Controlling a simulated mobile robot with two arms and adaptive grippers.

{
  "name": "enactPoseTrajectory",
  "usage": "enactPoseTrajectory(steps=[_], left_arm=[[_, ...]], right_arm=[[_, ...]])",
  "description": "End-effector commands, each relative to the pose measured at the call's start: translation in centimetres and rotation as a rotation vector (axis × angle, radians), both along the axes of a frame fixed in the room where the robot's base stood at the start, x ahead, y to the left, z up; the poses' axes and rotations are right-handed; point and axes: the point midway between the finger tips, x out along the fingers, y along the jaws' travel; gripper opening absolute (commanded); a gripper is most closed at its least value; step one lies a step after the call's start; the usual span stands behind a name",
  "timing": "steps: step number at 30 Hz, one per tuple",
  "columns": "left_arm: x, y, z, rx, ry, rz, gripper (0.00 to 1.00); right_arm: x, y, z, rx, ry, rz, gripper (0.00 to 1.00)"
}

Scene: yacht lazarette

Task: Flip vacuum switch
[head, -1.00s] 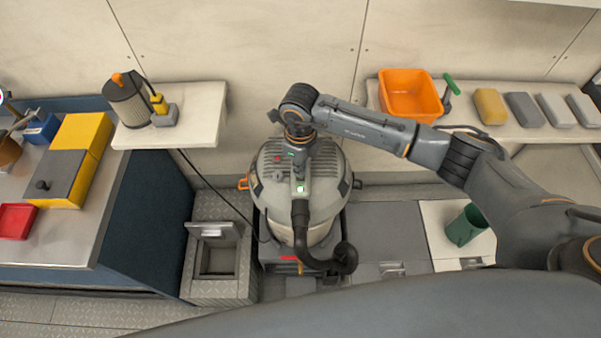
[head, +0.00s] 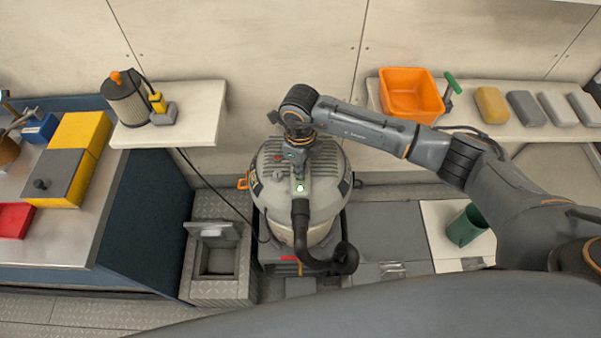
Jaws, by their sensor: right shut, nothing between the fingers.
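The vacuum (head: 322,190) is a round grey canister standing upright on the floor in the middle of the head view. A black hose (head: 301,222) comes off its front and curls to the right. A small red spot (head: 277,157) and a small bright light (head: 300,188) show on its top. My right gripper (head: 298,172) points down over the vacuum's top, close to the light. It is shut and empty. The switch itself is too small to make out, and I cannot tell whether the fingertips touch it. My left gripper is not in view.
A shelf at left (head: 205,115) holds a cylindrical canister (head: 125,104). A right shelf (head: 460,124) holds an orange bin (head: 408,97) and several blocks. A green cup (head: 466,226) is at lower right. An open-topped box (head: 218,280) stands left of the vacuum.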

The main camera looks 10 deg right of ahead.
Motion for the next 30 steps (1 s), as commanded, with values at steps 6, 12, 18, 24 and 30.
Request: enactPoseTrajectory(steps=[6, 12, 18, 24, 30], left_arm=[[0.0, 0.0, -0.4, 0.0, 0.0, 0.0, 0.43], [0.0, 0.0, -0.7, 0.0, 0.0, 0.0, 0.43], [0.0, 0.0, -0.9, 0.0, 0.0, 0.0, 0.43], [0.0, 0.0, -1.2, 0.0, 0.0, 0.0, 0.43], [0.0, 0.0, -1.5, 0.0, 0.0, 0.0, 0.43]], right_arm=[[0.0, 0.0, -0.4, 0.0, 0.0, 0.0, 0.0], [0.0, 0.0, -0.7, 0.0, 0.0, -0.001, 0.0], [0.0, 0.0, -1.0, 0.0, 0.0, -0.001, 0.0], [0.0, 0.0, -1.3, 0.0, 0.0, -0.001, 0.0], [0.0, 0.0, -1.6, 0.0, 0.0, -0.001, 0.0]])
